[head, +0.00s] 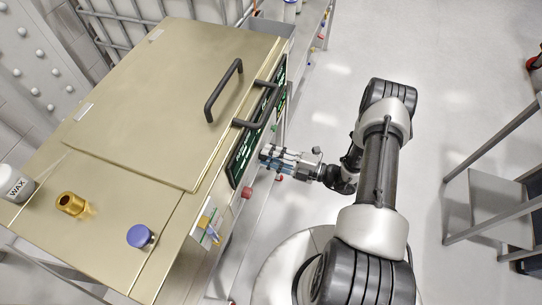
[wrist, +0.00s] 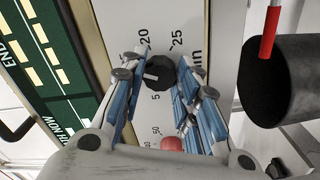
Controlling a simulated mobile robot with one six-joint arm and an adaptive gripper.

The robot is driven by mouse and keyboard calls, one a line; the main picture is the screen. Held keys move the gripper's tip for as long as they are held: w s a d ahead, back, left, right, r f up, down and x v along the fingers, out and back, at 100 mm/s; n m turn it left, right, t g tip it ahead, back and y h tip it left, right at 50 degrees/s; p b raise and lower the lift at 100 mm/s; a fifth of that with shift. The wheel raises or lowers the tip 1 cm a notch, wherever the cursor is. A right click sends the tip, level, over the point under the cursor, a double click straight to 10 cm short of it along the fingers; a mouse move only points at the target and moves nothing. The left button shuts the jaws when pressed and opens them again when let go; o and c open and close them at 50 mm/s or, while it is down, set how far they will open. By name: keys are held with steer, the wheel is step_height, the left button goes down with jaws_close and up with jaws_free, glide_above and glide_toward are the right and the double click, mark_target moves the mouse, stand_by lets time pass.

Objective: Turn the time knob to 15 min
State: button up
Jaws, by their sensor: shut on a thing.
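The time knob (wrist: 159,72) is small, dark and faceted, with a white pointer mark facing left in the wrist view. It sits on a pale dial plate (wrist: 182,18) printed with 20, 25, 5, 50 and part of "min". Labels at the left of the knob are hidden by a finger, so the exact pointer reading cannot be told. My gripper (wrist: 160,88) has its blue-padded fingers on both sides of the knob and is shut on it. In the head view my gripper (head: 268,154) reaches the machine's front panel and hides the knob.
The brass-coloured machine (head: 140,95) has black handles (head: 224,92) and a green panel (head: 243,155). A red button (head: 247,193) sits below my gripper. A wax can (head: 14,183), gold cylinder (head: 70,203) and blue cap (head: 139,236) stand on top. A grey shelf (head: 490,205) stands right.

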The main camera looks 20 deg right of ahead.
stand_by(0.3)
steer(key=o, duration=1.1)
steer(key=shift+c, duration=0.2)
steer(key=shift+d, duration=0.1)
steer(key=v, duration=1.2)
